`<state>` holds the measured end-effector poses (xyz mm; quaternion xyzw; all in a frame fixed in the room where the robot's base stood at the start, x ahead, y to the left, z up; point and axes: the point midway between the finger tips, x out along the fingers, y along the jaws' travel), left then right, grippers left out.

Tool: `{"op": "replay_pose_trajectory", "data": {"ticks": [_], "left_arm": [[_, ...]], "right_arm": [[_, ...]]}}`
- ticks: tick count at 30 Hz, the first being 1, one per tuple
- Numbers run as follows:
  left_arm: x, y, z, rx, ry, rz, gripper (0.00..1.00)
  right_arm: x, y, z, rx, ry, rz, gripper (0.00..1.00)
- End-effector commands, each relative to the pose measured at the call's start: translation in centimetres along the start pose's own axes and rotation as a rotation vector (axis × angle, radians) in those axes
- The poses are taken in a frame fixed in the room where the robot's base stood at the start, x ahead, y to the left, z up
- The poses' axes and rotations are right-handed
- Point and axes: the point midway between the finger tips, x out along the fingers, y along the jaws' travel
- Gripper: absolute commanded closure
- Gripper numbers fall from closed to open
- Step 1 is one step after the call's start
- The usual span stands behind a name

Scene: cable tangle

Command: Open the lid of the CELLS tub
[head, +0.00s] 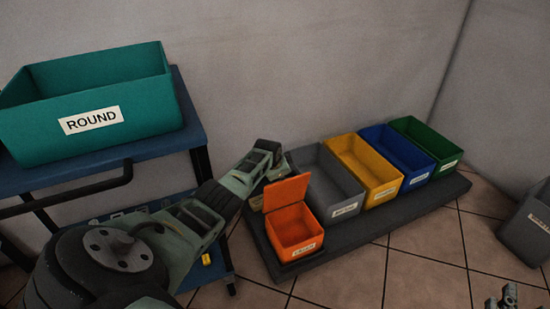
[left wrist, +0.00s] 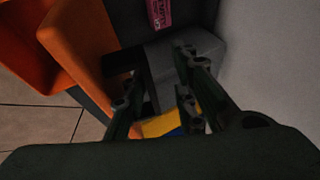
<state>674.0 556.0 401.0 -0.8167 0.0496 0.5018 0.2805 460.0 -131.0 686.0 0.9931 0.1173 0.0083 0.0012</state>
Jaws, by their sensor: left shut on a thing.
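The orange tub (head: 294,232) stands at the near left end of the dark platform; its label is too small to read. Its orange lid (head: 286,191) stands raised at the tub's back edge, and the tub's opening shows. In the left wrist view, orange surfaces (left wrist: 78,45) lie left of my left gripper's fingers (left wrist: 158,105). Only the tip of my right gripper (head: 505,297) shows at the bottom right; its finger gap is unclear.
A grey bin (head: 347,208), a yellow bin (head: 383,195), a blue bin (head: 417,182) and a green bin (head: 450,164) stand in a row on the platform (head: 375,226). A teal ROUND bin (head: 125,137) sits on the blue cart (head: 180,137) at left. Another grey bin (head: 520,235) is at right.

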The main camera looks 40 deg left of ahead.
Motion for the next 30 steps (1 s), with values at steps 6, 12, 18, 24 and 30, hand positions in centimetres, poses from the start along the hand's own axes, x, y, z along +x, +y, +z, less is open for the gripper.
{"op": "replay_pose_trajectory", "data": {"ticks": [6,12,18,24,30], "left_arm": [[-0.9,-1.7,0.1,0.003,0.000,-0.026,0.86],[-1.2,-1.8,0.0,0.003,0.002,-0.027,0.86],[-1.4,-1.9,-0.1,0.003,0.004,-0.029,0.86],[-1.6,-2.0,-0.1,0.003,0.005,-0.030,0.86],[-1.8,-2.1,-0.1,0.002,0.005,-0.030,0.86]], "right_arm": [[-0.3,0.2,1.5,-0.002,-0.084,0.005,0.60],[-0.6,0.4,2.9,-0.003,-0.153,0.009,0.60],[-1.0,0.6,4.1,-0.003,-0.219,0.013,0.60],[-1.5,0.8,5.4,-0.004,-0.284,0.017,0.60],[-2.1,0.9,6.6,-0.004,-0.349,0.021,0.60]]}}
